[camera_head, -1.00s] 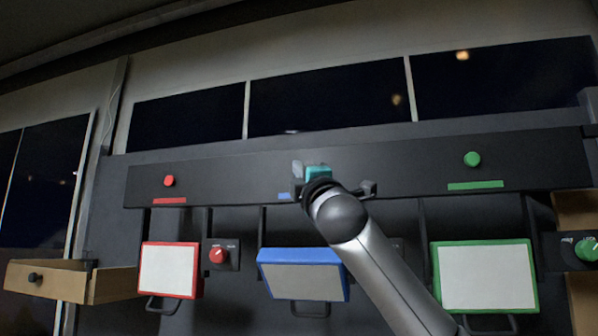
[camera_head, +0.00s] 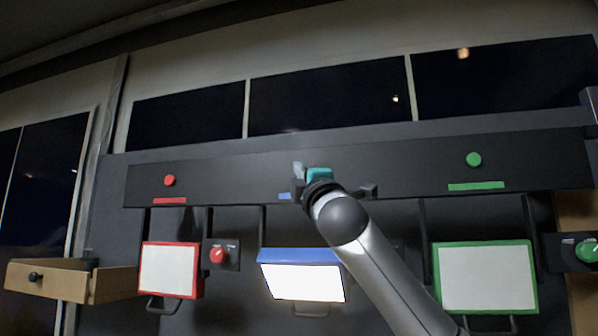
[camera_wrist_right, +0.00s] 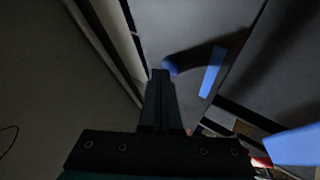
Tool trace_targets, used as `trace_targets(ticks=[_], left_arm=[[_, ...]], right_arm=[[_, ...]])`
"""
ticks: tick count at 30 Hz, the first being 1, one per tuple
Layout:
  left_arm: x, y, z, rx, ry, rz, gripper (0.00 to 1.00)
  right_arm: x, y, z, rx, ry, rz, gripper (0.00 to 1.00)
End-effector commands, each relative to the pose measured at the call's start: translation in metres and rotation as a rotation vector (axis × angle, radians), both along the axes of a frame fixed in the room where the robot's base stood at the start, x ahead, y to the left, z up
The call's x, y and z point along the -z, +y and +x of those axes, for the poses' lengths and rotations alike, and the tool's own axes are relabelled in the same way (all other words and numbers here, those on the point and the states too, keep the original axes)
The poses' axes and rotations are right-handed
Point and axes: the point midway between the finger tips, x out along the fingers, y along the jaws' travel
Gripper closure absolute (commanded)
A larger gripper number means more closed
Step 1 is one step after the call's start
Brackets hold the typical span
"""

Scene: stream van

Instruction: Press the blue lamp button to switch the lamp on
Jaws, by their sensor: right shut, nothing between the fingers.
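The blue lamp (camera_head: 303,282) hangs below the dark panel in the head view, and its white face glows brightly. Its blue frame edge also shows at the lower right of the wrist view (camera_wrist_right: 297,147). My right gripper (camera_head: 302,172) is raised against the panel, above the blue label strip (camera_head: 284,196), and hides the blue button in the head view. In the wrist view the blue button (camera_wrist_right: 170,67) shows just beyond the shut fingertips (camera_wrist_right: 161,73). The tips look at or very near it; contact cannot be told for sure. My left gripper is out of view.
A red button (camera_head: 169,181) and a green button (camera_head: 474,160) sit on the same panel (camera_head: 400,172). Below hang an unlit red lamp (camera_head: 169,271) and green lamp (camera_head: 486,277), with a red knob (camera_head: 218,255) beside. An open wooden drawer (camera_head: 60,279) juts out at left.

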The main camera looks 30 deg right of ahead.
Motion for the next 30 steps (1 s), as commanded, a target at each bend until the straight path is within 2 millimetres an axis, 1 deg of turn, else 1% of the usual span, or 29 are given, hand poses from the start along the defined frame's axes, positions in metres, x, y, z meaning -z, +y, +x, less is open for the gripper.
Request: trace_targets(ticks=[11,24,30], left_arm=[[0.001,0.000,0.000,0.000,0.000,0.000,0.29],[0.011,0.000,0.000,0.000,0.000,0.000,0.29],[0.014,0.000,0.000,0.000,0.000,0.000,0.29]], right_arm=[[0.001,0.003,-0.003,0.001,0.001,0.001,1.00],[0.001,0.036,-0.030,-0.002,-0.001,0.000,1.00],[0.001,0.047,-0.040,0.000,0.000,-0.002,1.00]])
